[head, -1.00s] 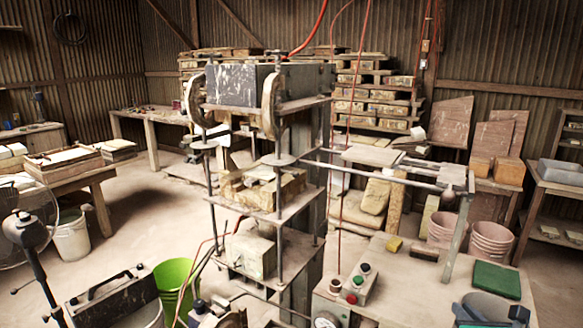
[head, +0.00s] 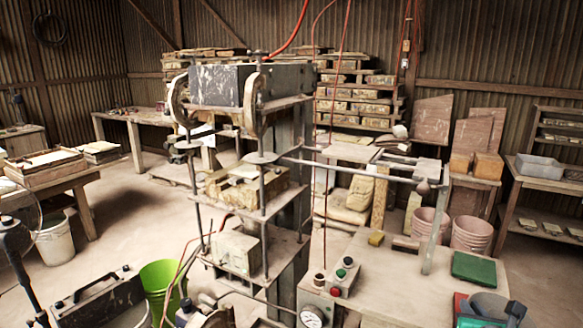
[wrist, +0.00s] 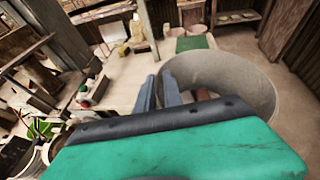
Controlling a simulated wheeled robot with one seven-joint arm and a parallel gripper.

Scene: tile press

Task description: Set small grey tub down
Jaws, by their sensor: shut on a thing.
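The small grey tub (wrist: 245,75) is round and open-topped and looks empty in the wrist view. My gripper (wrist: 160,90) is shut on its near left rim, with a blue-grey finger on either side of the wall. In the head view the tub (head: 488,304) shows at the bottom right, with part of my gripper (head: 515,312) beside it. It appears in front of the worktable's right end; the head view does not show its base or what is under it.
The worktable (head: 400,285) carries a green mat (head: 480,268), a yellow block (head: 376,238) and a button box (head: 342,278). Pink buckets (head: 470,231) stand behind it. A press (head: 255,190) rises at the left. A shelf unit (head: 550,190) stands at the right.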

